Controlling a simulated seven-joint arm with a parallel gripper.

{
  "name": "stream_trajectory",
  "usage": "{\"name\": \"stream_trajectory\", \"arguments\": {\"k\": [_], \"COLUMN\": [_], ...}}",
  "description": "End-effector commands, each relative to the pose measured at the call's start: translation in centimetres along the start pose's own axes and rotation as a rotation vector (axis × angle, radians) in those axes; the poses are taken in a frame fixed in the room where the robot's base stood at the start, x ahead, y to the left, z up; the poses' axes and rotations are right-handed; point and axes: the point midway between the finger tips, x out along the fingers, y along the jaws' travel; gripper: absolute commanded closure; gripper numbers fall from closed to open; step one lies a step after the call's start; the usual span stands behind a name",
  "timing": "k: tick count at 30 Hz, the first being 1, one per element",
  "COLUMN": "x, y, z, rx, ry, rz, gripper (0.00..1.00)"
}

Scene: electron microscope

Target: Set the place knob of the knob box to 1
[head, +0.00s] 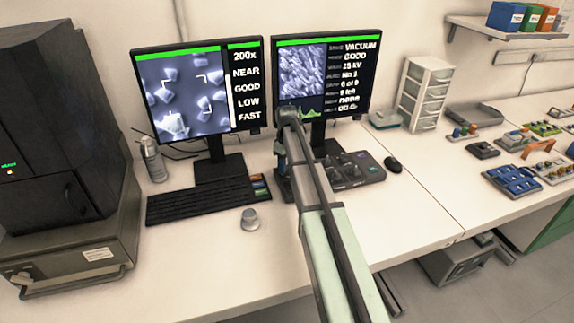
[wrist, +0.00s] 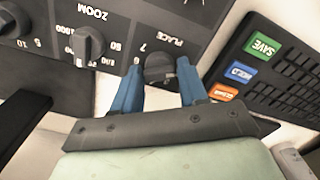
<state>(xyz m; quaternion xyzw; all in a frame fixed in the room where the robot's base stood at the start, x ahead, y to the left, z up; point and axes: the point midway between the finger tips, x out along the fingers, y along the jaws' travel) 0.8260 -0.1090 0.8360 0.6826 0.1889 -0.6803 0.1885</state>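The knob box (head: 366,165) is a dark panel on the desk in front of the right monitor. Its place knob (wrist: 159,68) is a dark round knob by the upside-down label PLACE in the wrist view, with a numeral that looks like 7 next to it. My gripper (wrist: 160,72) has its two blue fingers on either side of the place knob. They look open, with a small gap to the knob; contact cannot be made out. The knob's pointer setting is unclear. In the head view my arm hides the left part of the box.
The zoom knob (wrist: 88,44) sits beside the place knob. A keyboard (head: 206,201) with coloured keys lies left of the box, with a small metal knob-like piece (head: 250,219) in front. A mouse (head: 394,165) lies to the right. Two monitors (head: 196,88) stand behind.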

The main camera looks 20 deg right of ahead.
Motion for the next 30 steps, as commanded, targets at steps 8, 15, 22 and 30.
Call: {"name": "stream_trajectory", "arguments": {"k": [8, 15, 22, 30], "x": [0.1, -0.3, -3.1, -8.0], "y": [0.0, 0.0, 0.0, 0.1], "z": [0.1, 0.1, 0.1, 0.0], "rx": [0.001, 0.001, 0.001, 0.001], "ry": [-0.002, -0.002, -0.001, -0.001], "rz": [0.000, 0.000, 0.001, 0.001], "gripper": [0.40, 0.40, 0.40, 0.40]}}
